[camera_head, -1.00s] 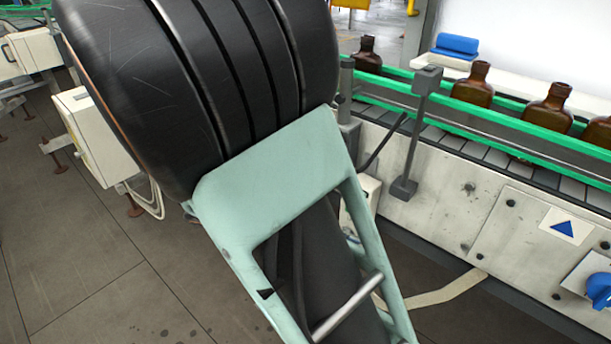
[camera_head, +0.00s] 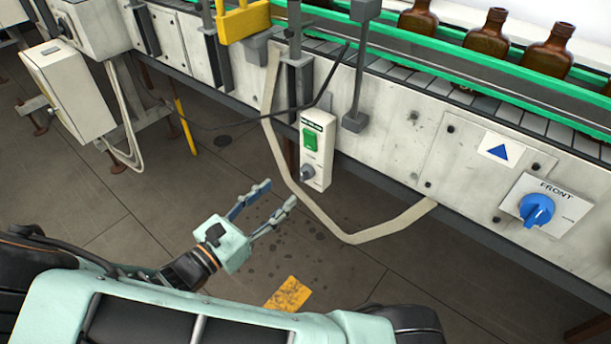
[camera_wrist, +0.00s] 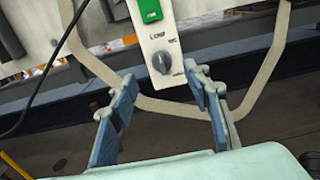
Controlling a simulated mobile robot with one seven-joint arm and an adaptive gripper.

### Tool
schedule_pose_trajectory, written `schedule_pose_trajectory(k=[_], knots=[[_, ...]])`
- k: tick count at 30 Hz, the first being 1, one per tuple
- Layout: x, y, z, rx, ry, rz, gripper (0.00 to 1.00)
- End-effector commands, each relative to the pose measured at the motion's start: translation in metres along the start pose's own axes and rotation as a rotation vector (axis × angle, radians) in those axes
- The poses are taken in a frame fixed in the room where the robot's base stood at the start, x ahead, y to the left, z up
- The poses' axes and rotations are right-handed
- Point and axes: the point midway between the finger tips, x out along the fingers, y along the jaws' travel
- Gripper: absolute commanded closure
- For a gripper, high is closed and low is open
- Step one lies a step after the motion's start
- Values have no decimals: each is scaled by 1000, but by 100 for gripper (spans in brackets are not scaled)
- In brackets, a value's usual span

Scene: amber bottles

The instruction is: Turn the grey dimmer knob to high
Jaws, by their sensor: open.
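The grey dimmer knob (camera_head: 307,172) sits at the bottom of a white control box on the conveyor's side, below a green button (camera_head: 310,139). In the wrist view the knob (camera_wrist: 162,62) shows near the top centre, with small lettering around it that I cannot fully read. My gripper (camera_head: 280,193) is open and empty, to the left of and below the knob in the head view. In the wrist view my gripper (camera_wrist: 158,88) has its two blue fingers apart, with the knob beyond the gap between the fingertips. Nothing touches the knob.
A blue knob (camera_head: 537,210) marked FRONT is on a panel at the right. A pale strap (camera_head: 350,237) hangs in a loop below the control box. Amber bottles (camera_head: 487,33) stand on the conveyor behind green rails. The floor around my gripper is mostly clear.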

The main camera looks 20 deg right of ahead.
Motion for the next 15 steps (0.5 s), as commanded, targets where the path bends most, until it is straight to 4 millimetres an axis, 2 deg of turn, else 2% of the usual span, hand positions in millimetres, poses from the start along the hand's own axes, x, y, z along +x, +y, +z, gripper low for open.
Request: schedule_pose_trajectory(k=[9, 15], knots=[[61, -2, -2, 1, 0, -6, 56], [84, -2, -1, 1, 2, -4, 56]])
